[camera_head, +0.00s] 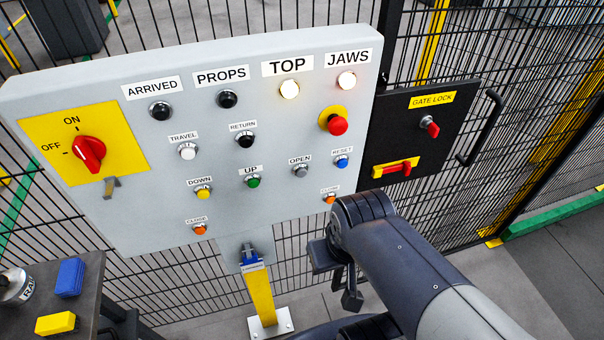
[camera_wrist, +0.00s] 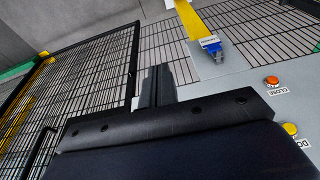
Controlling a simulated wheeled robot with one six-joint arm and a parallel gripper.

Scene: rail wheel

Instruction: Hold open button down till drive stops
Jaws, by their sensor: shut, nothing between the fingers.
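The grey open button (camera_head: 300,171) sits on the grey control panel (camera_head: 240,90), under its OPEN label, between the green UP button (camera_head: 253,181) and the blue RESET button (camera_head: 342,161). The JAWS lamp (camera_head: 346,81) and TOP lamp (camera_head: 289,89) are lit. The ARRIVED lamp (camera_head: 160,111) and PROPS lamp (camera_head: 227,99) are dark. My gripper (camera_head: 346,290) is below the panel's lower right part, apart from the open button. Its fingers are shut and empty; they also show in the wrist view (camera_wrist: 157,84). The open button is not seen in the wrist view. The drive is not identifiable.
A red mushroom button (camera_head: 337,125) and the black gate lock box (camera_head: 425,130) are to the right. A yellow post (camera_head: 261,297) stands below the panel. A mesh fence is behind; a dark table (camera_head: 88,290) is lower left.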

